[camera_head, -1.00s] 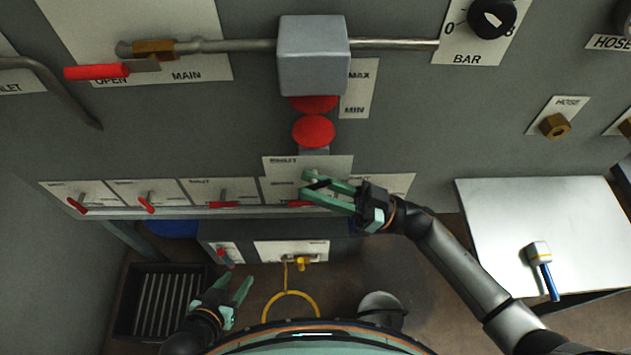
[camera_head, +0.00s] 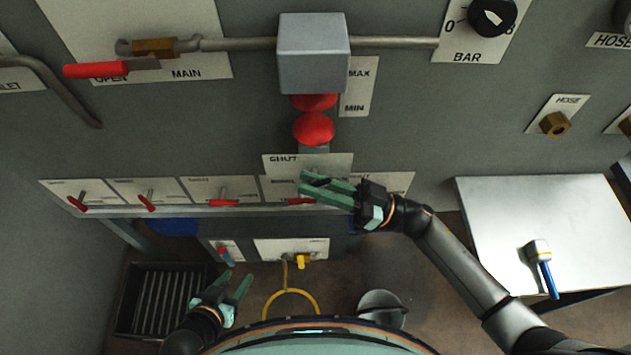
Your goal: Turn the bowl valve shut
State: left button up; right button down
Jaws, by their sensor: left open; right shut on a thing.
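A grey box (camera_head: 312,53) is on the wall, with a red bowl-like part (camera_head: 314,129) below it. A white plate marked SHUT (camera_head: 335,160) is under that part, and its lower area is covered by my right gripper. My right gripper (camera_head: 306,184) is in front of this plate, its green fingers closed together and pointing left. What it grips appears to be the bowl valve's handle, hidden between and behind the fingers. A red lever (camera_head: 299,201) shows just below the fingertips. My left gripper (camera_head: 236,283) is open and empty at the lower left.
A row of plates with red levers (camera_head: 223,203) runs left of my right gripper. A pipe with a red-handled MAIN valve (camera_head: 97,70) is upper left. A metal table (camera_head: 520,220) with a blue-handled tool (camera_head: 545,268) is at right. A dark crate (camera_head: 128,310) is lower left.

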jog(key=shift+r+p, duration=0.15)
jog(key=shift+p, duration=0.35)
jog(key=h+p, duration=0.1)
jog(key=p, duration=0.1)
jog(key=h+p, duration=0.1)
jog(key=p, duration=0.2)
jog(key=n+g+h+p, duration=0.1)
jog(key=h+p, duration=0.1)
jog(key=p, duration=0.1)
jog(key=shift+d+r, duration=0.1)
jog(key=shift+r, duration=0.15)
jog(key=shift+f+h, duration=0.15)
jog(key=shift+h, duration=0.35)
jog(key=shift+f+h+p, duration=0.15)
jog(key=shift+h+p, duration=0.15)
jog(key=shift+h, duration=0.4)
jog(key=shift+w+n+h, duration=0.1)
jog(key=shift+n+h, duration=0.2)
jog(key=shift+h, duration=1.8)
jog(key=shift+g, duration=0.3)
jog(key=c, duration=1.1)
grip_release()
